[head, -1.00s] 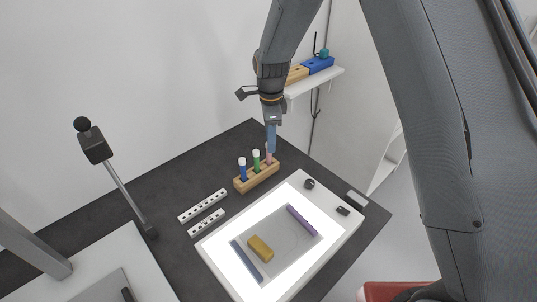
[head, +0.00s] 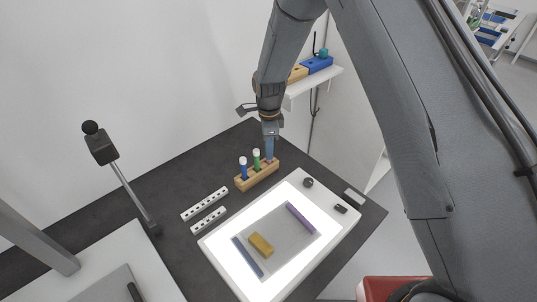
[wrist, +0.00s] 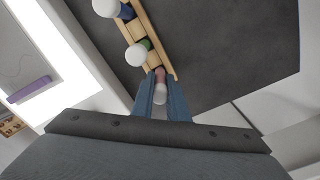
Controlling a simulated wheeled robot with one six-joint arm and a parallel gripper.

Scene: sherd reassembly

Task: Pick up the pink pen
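The pink pen (wrist: 161,77) stands in the end slot of a wooden holder (head: 258,176), its white cap (wrist: 160,95) toward the wrist camera. My gripper (wrist: 160,88) is down over it, with one blue-grey finger on each side of the pen. The gaps beside the pen look very small, and I cannot tell whether the fingers touch it. In the head view my gripper (head: 269,150) hides most of the pen. A green pen (head: 257,161) and a blue pen (head: 243,168) with white caps stand in the other slots.
A bright light panel (head: 218,255) lies in front, with a purple piece (head: 300,218), a yellow block (head: 261,244) and a blue-grey strip (head: 247,257). Two white strips with holes (head: 204,204) lie left of the holder. A wall shelf (head: 315,84) holds blocks behind the arm.

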